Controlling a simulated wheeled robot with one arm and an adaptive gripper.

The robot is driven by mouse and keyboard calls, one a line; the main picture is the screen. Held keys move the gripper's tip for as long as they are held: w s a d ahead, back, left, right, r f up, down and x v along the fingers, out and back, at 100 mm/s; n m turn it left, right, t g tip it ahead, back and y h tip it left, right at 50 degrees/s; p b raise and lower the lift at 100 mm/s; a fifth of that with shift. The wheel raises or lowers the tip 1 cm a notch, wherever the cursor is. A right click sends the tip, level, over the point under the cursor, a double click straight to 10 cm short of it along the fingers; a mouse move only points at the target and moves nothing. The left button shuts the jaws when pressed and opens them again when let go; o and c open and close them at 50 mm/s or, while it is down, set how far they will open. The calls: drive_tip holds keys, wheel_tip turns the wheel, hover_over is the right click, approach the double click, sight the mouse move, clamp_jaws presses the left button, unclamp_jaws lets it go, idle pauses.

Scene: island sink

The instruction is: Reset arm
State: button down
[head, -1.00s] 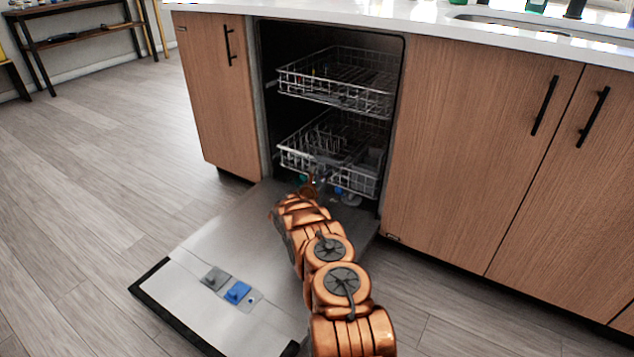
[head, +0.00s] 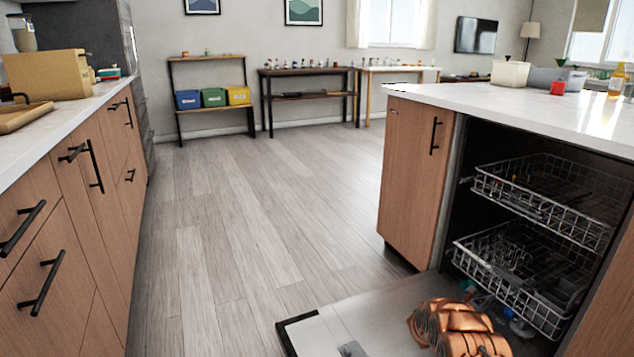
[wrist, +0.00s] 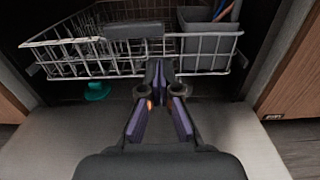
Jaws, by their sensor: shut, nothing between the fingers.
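My gripper (wrist: 160,88) is shut and empty in the wrist view. It points at the lower dishwasher rack (wrist: 205,55), above the open dishwasher door (wrist: 55,140). I cannot tell from the wrist view whether the fingertips touch the rack's front wire. In the head view my arm reaches over the lowered door (head: 370,310), in front of the lower rack (head: 500,290). The fingers are hidden there. The upper rack (head: 545,195) sits above, inside the dishwasher.
A grey cutlery basket (wrist: 208,38) stands in the lower rack at the right. The island's wooden cabinet (head: 412,180) is left of the dishwasher. A long counter (head: 60,125) runs along the left. The wooden floor (head: 200,220) between is clear.

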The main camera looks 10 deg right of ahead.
drive_tip(key=s+a+r+m+g+y+p, duration=0.1)
drive_tip(key=s+a+r+m+g+p, duration=0.4)
drive_tip(key=r, duration=0.9)
drive_tip(key=s+a+r+m+g+y+p, duration=0.1)
drive_tip(key=s+a+r+m+p, duration=0.15)
drive_tip(key=s+r+p, duration=0.8)
drive_tip(key=s+a+r+m+g+y+p, duration=0.25)
drive_tip(key=r+m, duration=0.25)
drive_tip(key=r, duration=1.3)
drive_tip(key=s+a+r+m+y+p, duration=0.2)
drive_tip(key=s+a+r+y+p, duration=0.2)
drive_tip(key=s+a+r+p, duration=0.3)
drive_tip(key=s+a+r+m+t+y+p, duration=0.1)
drive_tip(key=s+a+r+m+y+p, duration=0.2)
drive_tip(key=s+a+r+p, duration=0.4)
drive_tip(key=s+a+r+m+t+y+p, duration=0.1)
drive_tip(key=s+a+r+m+y+p, duration=0.2)
drive_tip(key=s+a, duration=1.2)
drive_tip(key=a+r+y+p, duration=0.3)
drive_tip(key=a+r, duration=0.3)
drive_tip(key=a, duration=0.6)
drive_tip(key=shift+s+a+r+p, duration=0.15)
drive_tip(key=shift+s+r+p, duration=0.2)
drive_tip(key=shift+p, duration=0.5)
drive_tip(key=shift+s+f, duration=0.1)
